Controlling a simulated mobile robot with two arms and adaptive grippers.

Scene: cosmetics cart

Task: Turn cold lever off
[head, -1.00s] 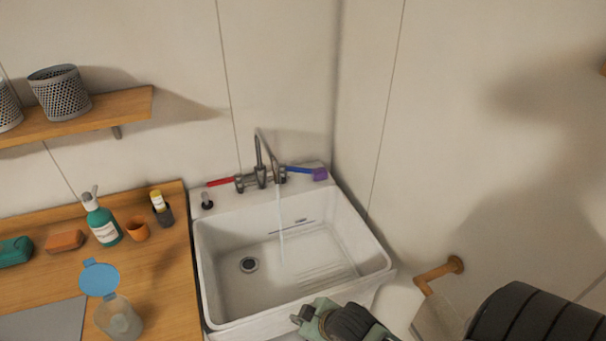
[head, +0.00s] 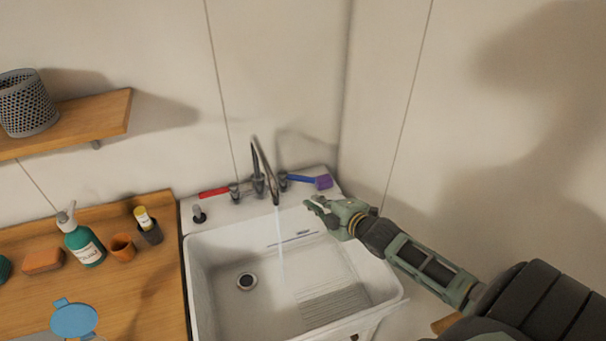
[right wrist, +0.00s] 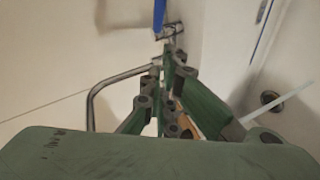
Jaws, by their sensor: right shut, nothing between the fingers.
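The blue cold lever (head: 302,179) points right from the base of the grey faucet (head: 258,178) at the back of the white sink. It also shows at the top of the right wrist view (right wrist: 159,14). A thin stream of water (head: 280,235) runs from the spout into the basin. The red lever (head: 214,193) points left. My right gripper (head: 311,204) is shut and empty over the back right of the sink, just in front of the blue lever and apart from it in the head view. My left gripper is out of view.
A purple block (head: 323,182) is at the blue lever's outer end, by the right wall. The sink (head: 196,290) has a drain at left. A wooden counter (head: 160,215) to the left holds a green pump bottle (head: 84,245) and an orange cup (head: 122,247).

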